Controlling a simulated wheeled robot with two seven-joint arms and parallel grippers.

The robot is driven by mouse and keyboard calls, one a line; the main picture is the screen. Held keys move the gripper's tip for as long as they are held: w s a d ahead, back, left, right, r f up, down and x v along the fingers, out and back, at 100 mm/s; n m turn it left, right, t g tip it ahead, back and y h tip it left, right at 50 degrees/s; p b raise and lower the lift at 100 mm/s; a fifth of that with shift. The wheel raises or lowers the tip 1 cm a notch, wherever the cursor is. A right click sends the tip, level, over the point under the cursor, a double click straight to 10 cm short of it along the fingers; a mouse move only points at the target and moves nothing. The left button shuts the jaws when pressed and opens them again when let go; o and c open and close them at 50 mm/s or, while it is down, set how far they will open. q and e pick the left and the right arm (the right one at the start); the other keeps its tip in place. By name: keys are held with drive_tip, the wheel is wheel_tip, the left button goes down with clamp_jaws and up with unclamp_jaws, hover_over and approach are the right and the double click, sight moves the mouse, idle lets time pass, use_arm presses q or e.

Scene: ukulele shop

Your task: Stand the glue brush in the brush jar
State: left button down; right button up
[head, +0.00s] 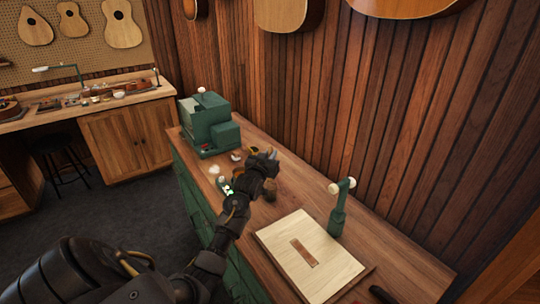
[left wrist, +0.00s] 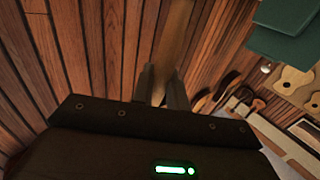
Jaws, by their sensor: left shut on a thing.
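My left gripper (head: 266,158) is over the green bench, between the green machine and the pale board. In the left wrist view its two grey fingers (left wrist: 162,88) are shut on a long, light-brown wooden handle, which I take to be the glue brush (left wrist: 175,35). The handle runs up out of the picture; its bristles do not show. A small dark brown round vessel (head: 269,190), possibly the brush jar, stands on the bench just below the gripper, partly covered by my arm. I cannot tell whether brush and vessel touch. My right gripper is not in view.
The green machine (head: 208,125) stands behind the gripper, with small pale items (head: 214,169) near it. A pale board (head: 308,255) and a green post with white knobs (head: 338,210) are in front. The plank wall (head: 400,120) rises close behind the bench.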

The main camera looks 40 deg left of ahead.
use_arm(q)
drive_tip(key=shift+f+b, duration=1.9)
drive_tip(key=shift+f, duration=1.3)
drive_tip(key=c, duration=1.3)
unclamp_jaws()
drive_tip(key=b+v, duration=0.2)
drive_tip(key=v, duration=0.8)
drive_tip(key=shift+s+b, duration=0.35)
drive_tip(key=shift+d, duration=0.2)
